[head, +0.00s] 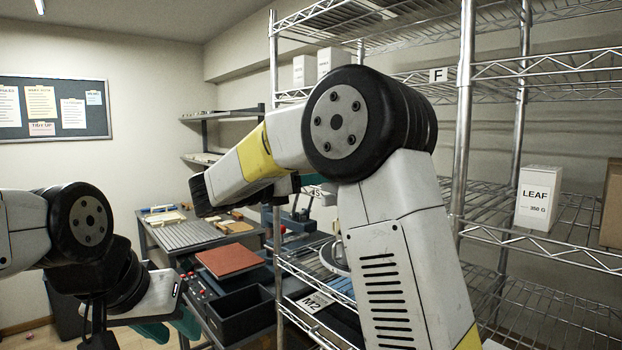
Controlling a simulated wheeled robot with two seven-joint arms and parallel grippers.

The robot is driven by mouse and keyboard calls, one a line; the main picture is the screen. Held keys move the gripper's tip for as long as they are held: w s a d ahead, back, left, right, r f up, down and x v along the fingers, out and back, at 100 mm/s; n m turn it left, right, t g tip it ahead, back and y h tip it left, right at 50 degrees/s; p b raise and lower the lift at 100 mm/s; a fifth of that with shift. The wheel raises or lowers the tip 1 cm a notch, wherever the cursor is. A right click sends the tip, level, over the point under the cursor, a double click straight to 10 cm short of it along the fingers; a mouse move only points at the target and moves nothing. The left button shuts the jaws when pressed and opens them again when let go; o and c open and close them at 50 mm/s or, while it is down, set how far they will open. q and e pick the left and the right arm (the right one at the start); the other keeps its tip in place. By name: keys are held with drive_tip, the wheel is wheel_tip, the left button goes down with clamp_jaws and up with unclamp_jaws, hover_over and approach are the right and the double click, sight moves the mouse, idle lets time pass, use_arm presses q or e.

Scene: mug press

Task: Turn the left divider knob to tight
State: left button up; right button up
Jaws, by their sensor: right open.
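I cannot make out a labelled left divider knob. A dark panel (196,287) with small red knobs or buttons is on the front of the bench, right of my left wrist, too small to read. My left gripper (150,318) is at the lower left, partly cut off by the bottom edge, and its jaw opening is unclear. My right arm crosses the middle of the view, with its elbow high and forearm reaching left.
A bench with a ribbed grey tray (190,234), a red-brown mat (230,262) and a black bin (243,312) stands behind the arms. A wire shelf (545,232) with a LEAF box (538,198) fills the right. A notice board (52,108) hangs on the left wall.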

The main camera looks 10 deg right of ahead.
drive_tip(key=shift+x, duration=1.55)
clamp_jaws()
drive_tip(key=m, duration=1.3)
drive_tip(key=shift+s+f+m, duration=0.1)
drive_tip(key=shift+m, duration=0.3)
